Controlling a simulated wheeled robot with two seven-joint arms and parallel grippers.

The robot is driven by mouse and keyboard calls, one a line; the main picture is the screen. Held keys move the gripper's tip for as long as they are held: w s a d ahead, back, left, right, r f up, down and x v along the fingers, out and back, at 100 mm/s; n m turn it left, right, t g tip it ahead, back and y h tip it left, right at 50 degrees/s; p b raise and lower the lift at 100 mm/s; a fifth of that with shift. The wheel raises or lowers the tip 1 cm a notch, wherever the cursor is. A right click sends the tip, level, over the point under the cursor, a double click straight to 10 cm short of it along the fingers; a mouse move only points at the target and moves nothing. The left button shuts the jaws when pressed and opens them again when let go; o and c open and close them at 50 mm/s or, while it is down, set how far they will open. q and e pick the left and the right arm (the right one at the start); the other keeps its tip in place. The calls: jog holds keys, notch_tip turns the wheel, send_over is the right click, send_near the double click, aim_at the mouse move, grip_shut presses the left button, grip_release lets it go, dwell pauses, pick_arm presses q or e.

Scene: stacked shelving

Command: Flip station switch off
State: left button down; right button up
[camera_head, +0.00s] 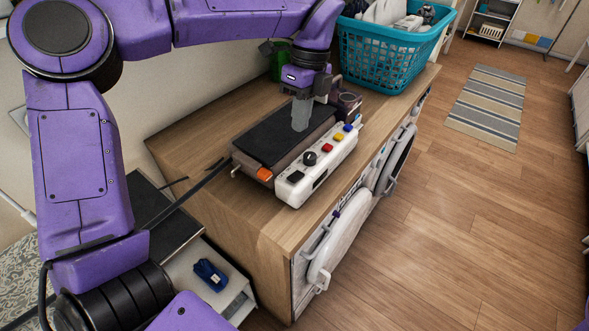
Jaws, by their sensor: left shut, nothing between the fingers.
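The station is a low box with a black top (270,138) on the wooden cabinet, with a white control panel (318,168) along its right side. The panel carries a black knob (310,158), red, yellow and blue buttons, and a dark switch-like part (295,177) at its near end. An orange part (264,174) sits on the box's near face. I cannot tell which part is the station switch, or its position. My left gripper (300,126) is shut and empty, pointing down over the far right part of the black top, near the panel. Whether it touches is unclear. My right gripper is out of view.
A teal laundry basket (385,58) stands behind the station. A cup-like dark object (348,101) and green container (280,60) are close to the gripper. The wooden cabinet top (190,140) is clear at left. Appliances with round doors (340,235) are below.

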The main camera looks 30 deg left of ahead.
aim_at(292, 181)
pick_arm(q)
jog(key=f+p, duration=0.1)
jog(key=f, duration=0.3)
jog(key=s+f+p, duration=0.1)
jog(key=f, duration=0.4)
jog(key=s+f+p, duration=0.1)
jog(key=f, duration=0.3)
jog(key=shift+s+a+f+p, duration=0.1)
jog(key=shift+s+f+p, duration=0.15)
jog(key=shift+f+p, duration=0.1)
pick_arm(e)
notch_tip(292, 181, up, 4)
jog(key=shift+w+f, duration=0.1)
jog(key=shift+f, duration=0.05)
